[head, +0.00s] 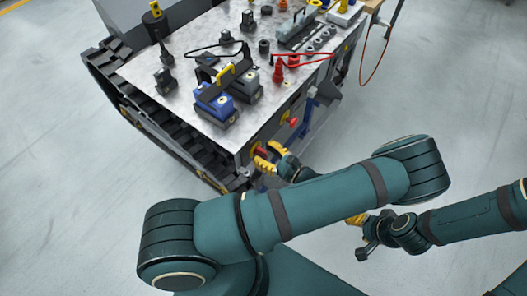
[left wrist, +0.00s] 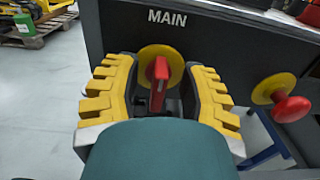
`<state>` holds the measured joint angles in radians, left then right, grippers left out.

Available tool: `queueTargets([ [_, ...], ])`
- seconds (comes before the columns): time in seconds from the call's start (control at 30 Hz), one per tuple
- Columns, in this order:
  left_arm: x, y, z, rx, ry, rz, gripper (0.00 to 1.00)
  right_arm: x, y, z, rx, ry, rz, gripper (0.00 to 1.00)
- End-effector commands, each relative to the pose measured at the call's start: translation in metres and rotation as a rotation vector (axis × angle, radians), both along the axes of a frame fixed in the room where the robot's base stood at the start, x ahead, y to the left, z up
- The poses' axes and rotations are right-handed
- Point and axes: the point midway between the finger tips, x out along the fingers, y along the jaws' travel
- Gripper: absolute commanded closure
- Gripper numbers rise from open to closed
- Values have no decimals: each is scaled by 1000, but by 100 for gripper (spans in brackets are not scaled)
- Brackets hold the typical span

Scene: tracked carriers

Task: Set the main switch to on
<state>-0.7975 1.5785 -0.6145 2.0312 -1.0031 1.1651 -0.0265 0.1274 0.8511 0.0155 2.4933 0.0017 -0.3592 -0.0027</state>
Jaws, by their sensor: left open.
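The main switch (left wrist: 160,82) is a red handle on a round yellow plate, under the word MAIN on the carrier's dark end panel (left wrist: 222,38). Its handle stands roughly upright in the left wrist view. A bit of its red also shows in the head view (head: 261,150). My left gripper (left wrist: 160,88) is open, with its yellow fingers on either side of the handle and gaps between. In the head view the left gripper (head: 267,156) is at the carrier's near end. My right gripper (head: 362,235) hangs away from the carrier; its jaw opening is unclear.
A red mushroom button (left wrist: 291,108) on a yellow plate sticks out to the right of the switch. The carrier's metal top (head: 185,70) holds a blue battery-like block (head: 214,100), a dark block (head: 243,82), cables and clamps.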

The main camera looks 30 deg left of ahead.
Motion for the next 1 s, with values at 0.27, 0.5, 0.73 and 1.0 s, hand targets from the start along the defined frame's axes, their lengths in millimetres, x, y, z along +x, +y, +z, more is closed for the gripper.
queueTargets([
  [0.27,0,0,0,0,0,0,100,0,0,0,0,0,0,49],
  [0.5,0,0,0,1,16,1,100,0,0,1,0,1,0,49],
  [0.73,1,1,1,7,107,3,100,-1,0,8,0,3,1,49],
  [1.0,3,1,1,26,327,4,100,-4,1,20,2,9,2,49],
])
